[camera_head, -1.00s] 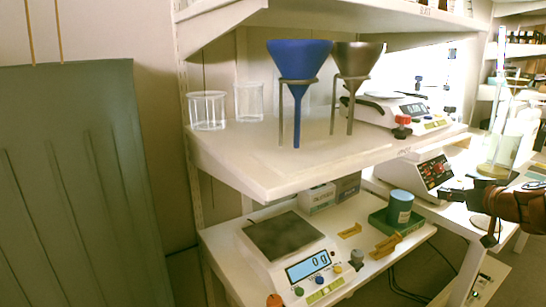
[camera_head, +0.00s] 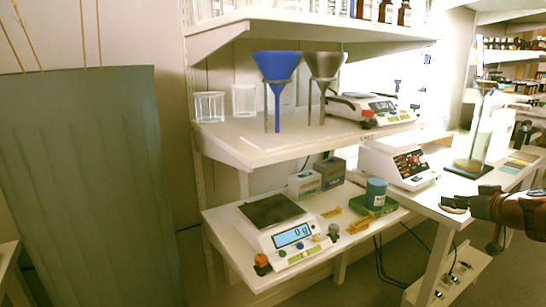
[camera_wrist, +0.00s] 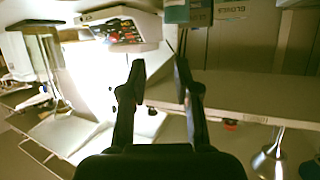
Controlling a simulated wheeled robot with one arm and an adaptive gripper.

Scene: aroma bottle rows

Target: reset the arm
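My arm (camera_head: 510,210) reaches in from the right edge of the head view. My gripper (camera_head: 455,199) is at its left end, in front of the lower bench and to the right of the blue-green jar, apart from everything on the bench. In the wrist view my gripper (camera_wrist: 161,78) shows two dark fingers spread apart with nothing between them. It is open and empty.
A scale (camera_head: 285,232) reading 0 g and a blue-green jar (camera_head: 376,193) stand on the lower bench. A blue funnel (camera_head: 276,67) and a grey funnel (camera_head: 323,66) stand on the shelf above. Floor in front of the bench looks clear.

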